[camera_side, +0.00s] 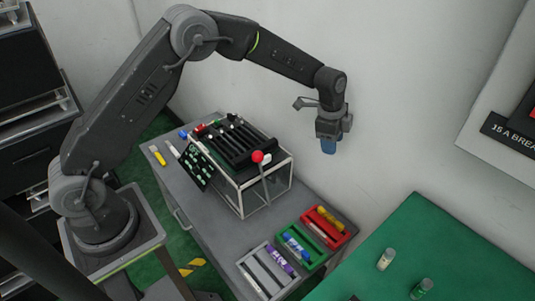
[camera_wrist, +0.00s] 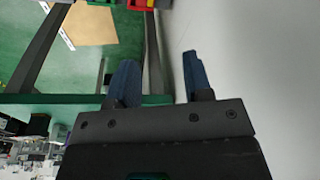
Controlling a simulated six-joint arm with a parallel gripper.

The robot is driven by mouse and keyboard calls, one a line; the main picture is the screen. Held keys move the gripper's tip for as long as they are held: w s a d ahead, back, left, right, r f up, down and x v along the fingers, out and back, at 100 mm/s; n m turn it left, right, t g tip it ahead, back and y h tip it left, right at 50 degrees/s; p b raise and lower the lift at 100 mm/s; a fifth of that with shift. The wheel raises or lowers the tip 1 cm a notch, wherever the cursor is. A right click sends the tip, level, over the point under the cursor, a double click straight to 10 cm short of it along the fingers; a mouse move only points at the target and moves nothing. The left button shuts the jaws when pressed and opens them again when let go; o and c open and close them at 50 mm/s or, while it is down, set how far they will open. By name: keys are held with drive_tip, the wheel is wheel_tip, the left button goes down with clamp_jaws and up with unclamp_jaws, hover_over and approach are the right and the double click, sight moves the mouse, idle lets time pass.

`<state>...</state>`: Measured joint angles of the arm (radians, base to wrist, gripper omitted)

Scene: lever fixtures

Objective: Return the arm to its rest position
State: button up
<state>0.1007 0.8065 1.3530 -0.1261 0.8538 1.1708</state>
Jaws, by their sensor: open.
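My gripper (camera_side: 329,145) hangs fingers-down at the end of my raised arm in the side view. It is to the right of the lever fixture and above the wall side of the grey table, touching nothing. In the wrist view its two blue fingers (camera_wrist: 158,80) stand apart with nothing between them. The lever fixture (camera_side: 238,160) is a clear-sided box with black sliders on top. A red-knobbed lever (camera_side: 260,158) stands upright at its front right corner.
Red (camera_side: 345,234), green (camera_side: 317,258) and grey (camera_side: 252,282) trays with markers sit at the table's near end. A green table (camera_side: 430,245) with small jars is at right. A white wall (camera_side: 400,90) is behind my gripper. Drawers (camera_side: 35,140) stand at left.

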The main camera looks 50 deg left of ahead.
drive_tip(key=s+a+r+n+t, duration=0.1)
drive_tip(key=s+a+r+n, duration=0.15)
drive_tip(key=s+r, duration=0.6)
drive_tip(key=s+a+r+n+t, duration=0.15)
drive_tip(key=s+r+n, duration=0.25)
drive_tip(key=s+r, duration=0.45)
drive_tip(key=s+a+r+n+t+y, duration=0.1)
drive_tip(key=s+n, duration=0.6)
drive_tip(key=s, duration=1)
drive_tip(key=shift+s+a+r+t, duration=0.35)
drive_tip(key=shift+a+r, duration=0.15)
drive_tip(key=shift+a, duration=0.6)
